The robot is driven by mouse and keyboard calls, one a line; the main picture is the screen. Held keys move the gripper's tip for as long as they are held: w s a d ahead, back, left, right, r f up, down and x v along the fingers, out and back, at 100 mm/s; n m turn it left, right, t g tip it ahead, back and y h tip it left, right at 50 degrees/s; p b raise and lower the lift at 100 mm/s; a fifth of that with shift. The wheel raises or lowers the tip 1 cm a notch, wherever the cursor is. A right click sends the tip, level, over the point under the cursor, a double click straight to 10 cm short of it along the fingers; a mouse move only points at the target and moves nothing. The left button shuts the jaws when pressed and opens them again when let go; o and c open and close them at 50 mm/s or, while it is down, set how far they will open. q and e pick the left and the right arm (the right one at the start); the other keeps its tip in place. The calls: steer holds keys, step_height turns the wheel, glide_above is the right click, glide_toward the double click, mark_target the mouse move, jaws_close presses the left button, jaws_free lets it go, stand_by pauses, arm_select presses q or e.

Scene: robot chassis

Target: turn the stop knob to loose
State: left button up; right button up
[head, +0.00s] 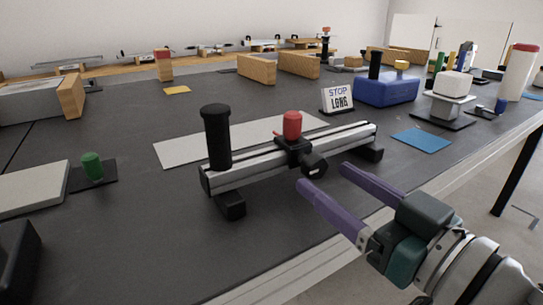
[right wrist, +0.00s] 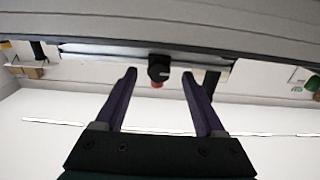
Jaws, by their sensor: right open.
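The stop knob (head: 313,164) is a black round knob on the front of a sliding stop, which sits on a silver rail (head: 262,152). A red cylinder (head: 292,124) stands on top of the stop. My right gripper (head: 323,175) is open and empty, with its purple fingers pointing at the rail near the knob. In the right wrist view the knob (right wrist: 159,69) lies beyond and between the fingertips (right wrist: 160,75), apart from them. My left gripper is not in view.
A black post (head: 216,137) stands at the rail's left end. A sign reading STOP LONG (head: 338,100) stands behind the rail. A grey sheet (head: 180,150) lies behind it, and a blue mat (head: 422,140) lies to the right. The table edge is below my gripper.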

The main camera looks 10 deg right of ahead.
mark_target(319, 173)
steer(key=shift+x, duration=1.95)
jaws_close()
